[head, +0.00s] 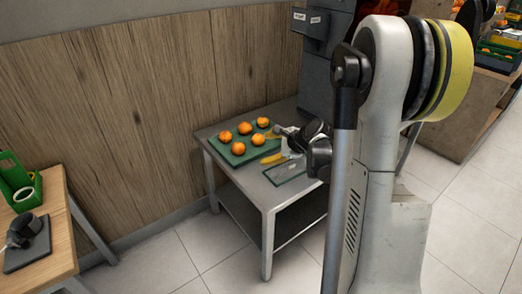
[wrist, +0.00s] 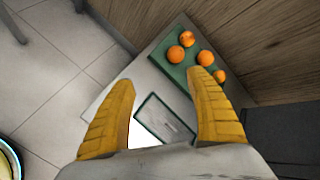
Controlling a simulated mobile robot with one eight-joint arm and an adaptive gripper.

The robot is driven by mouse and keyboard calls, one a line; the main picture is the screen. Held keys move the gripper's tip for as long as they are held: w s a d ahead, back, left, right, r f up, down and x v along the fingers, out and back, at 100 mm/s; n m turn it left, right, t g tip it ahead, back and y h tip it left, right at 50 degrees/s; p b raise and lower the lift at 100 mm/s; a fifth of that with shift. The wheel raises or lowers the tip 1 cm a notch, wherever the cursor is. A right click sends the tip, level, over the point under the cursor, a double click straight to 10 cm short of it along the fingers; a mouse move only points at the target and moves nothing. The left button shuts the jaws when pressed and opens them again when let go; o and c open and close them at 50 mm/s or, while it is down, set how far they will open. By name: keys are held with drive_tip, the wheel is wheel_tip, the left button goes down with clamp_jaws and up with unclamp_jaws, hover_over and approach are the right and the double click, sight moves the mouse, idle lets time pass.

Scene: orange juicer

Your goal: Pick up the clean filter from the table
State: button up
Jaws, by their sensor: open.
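A flat rectangular panel with a dark green frame and grey face lies on the metal table; it looks like the filter (head: 286,172), though I cannot be sure. In the wrist view the same filter (wrist: 166,122) shows between my fingers, lower than their tips in the picture. My gripper (wrist: 161,80) is open with nothing held between its yellow fingers. In the head view my gripper (head: 272,148) is over the table, between the filter and the green tray. My wrist hides part of the table's right side.
A green tray (head: 228,158) with several oranges (head: 239,148) lies on the metal table (head: 262,198), beside the filter. A wooden wall stands behind. A dark grey machine (head: 317,60) is at the back right. A wooden table (head: 55,215) with a green container (head: 22,186) is at left.

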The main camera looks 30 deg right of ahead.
drive_tip(key=d+f+m+t, duration=0.2)
drive_tip(key=d+f+m, duration=0.45)
drive_tip(key=d, duration=0.25)
drive_tip(key=m+t+h, duration=0.1)
drive_tip(key=m+h, duration=0.1)
drive_tip(key=m, duration=0.3)
approach(292, 165)
drive_tip(key=shift+s+d+r, duration=0.1)
drive_tip(key=shift+r, duration=0.35)
drive_tip(key=shift+d+f+m+t+p, duration=0.15)
drive_tip(key=shift+f+m+t+p, duration=0.05)
drive_tip(key=shift+m+t+p, duration=0.15)
drive_tip(key=shift+w+f+p, duration=0.1)
drive_tip(key=shift+w+p, duration=0.25)
drive_tip(key=shift+p, duration=0.2)
drive_tip(key=x, duration=0.3)
drive_tip(key=shift+w+f, duration=0.3)
drive_tip(key=shift+f, duration=0.1)
drive_tip(key=b+x, duration=0.1)
drive_tip(key=x, duration=0.2)
drive_tip(key=b+x, duration=0.1)
drive_tip(key=x, duration=0.1)
drive_tip(key=shift+w+a+f+b, duration=0.1)
drive_tip(key=shift+a+f+b, duration=0.25)
drive_tip(key=shift+f, duration=0.15)
drive_tip(key=shift+w, duration=0.3)
drive_tip(key=shift+r, duration=0.1)
drive_tip(key=c, duration=1.3)
